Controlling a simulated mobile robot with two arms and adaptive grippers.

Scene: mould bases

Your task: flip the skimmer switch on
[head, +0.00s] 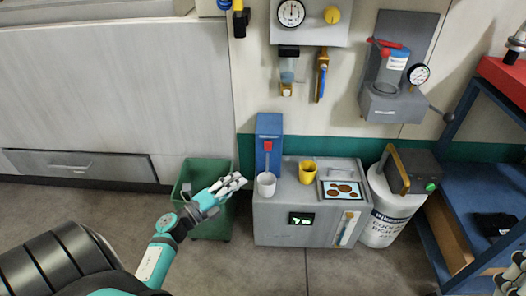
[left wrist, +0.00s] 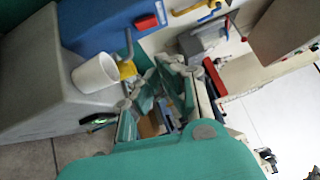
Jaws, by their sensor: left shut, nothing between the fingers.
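The grey tank unit (head: 275,215) stands on the floor against the wall. A blue upright housing (head: 269,128) with a red block (head: 267,146) rises at its left back, and it also shows in the left wrist view (left wrist: 90,22). The red block may be the switch; its setting is unclear. A dark panel with green marks (head: 301,218) is on the tank's front. My left gripper (head: 239,182) is shut and empty, left of the tank, apparently above the green bin. My right gripper (head: 512,277) is partly cut off at the right edge.
A white cup (head: 266,185) and a yellow cup (head: 307,172) are on the tank. A green bin (head: 212,228) stands left of it, a white coolant drum (head: 390,215) right. Gauges and fittings hang above. A blue shelf (head: 480,195) is at the right.

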